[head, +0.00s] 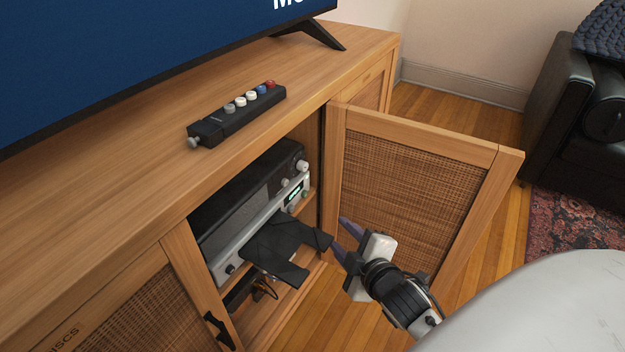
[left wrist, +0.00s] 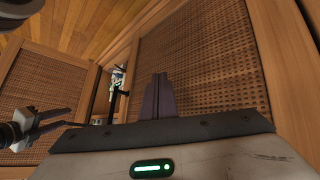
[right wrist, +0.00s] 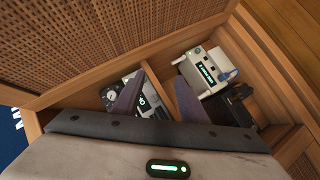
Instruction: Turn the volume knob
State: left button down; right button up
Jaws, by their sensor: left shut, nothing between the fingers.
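A receiver with a dark top (head: 245,194) and silver front sits in the open cabinet. A silver knob (head: 303,166) is at the front's far end, near a small green display (head: 295,192); smaller knobs sit below. Which is the volume knob I cannot tell. My right gripper (head: 338,233) is open and empty, in front of the cabinet opening and apart from the knobs. In the right wrist view, its spread fingers (right wrist: 158,97) partly cover the receiver (right wrist: 140,88). My left gripper (left wrist: 160,76) is shut and empty before woven door panels; the head view does not show it.
The open woven door (head: 400,190) stands right of my right gripper. A dark flat shape (head: 275,240) blocks part of the receiver's front. A white device (right wrist: 205,72) is in the neighbouring compartment. A black button strip (head: 235,118) lies on the cabinet top near the TV (head: 130,50).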

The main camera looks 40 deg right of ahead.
aim_at(306, 167)
jog(key=w+d+r+n+t, duration=0.4)
jog(key=d+r+n+t, duration=0.15)
jog(key=n, duration=0.45)
pick_arm(q)
jog(key=shift+w+d+f+m+g+b, duration=0.1)
jog(key=shift+d+f+m+g+b, duration=0.2)
jog(key=shift+d+f+b, duration=0.35)
pick_arm(e)
jog(key=w+a+n+y, duration=0.1)
jog(key=w+n, duration=0.1)
jog(key=w, duration=0.1)
jog(key=w+a+r+n+t+y, duration=0.1)
jog(key=w+n+y, duration=0.1)
jog(key=w+n, duration=0.1)
jog(key=w+a+r+n+t+y, duration=0.1)
jog(key=w+a+n+y, duration=0.1)
jog(key=w, duration=0.1)
jog(key=shift+w+r+n+t, duration=0.15)
jog(key=shift+r+n+t, duration=0.1)
jog(key=shift+n, duration=0.15)
pick_arm(q)
jog(key=shift+a+r, duration=0.15)
jog(key=shift+a, duration=0.05)
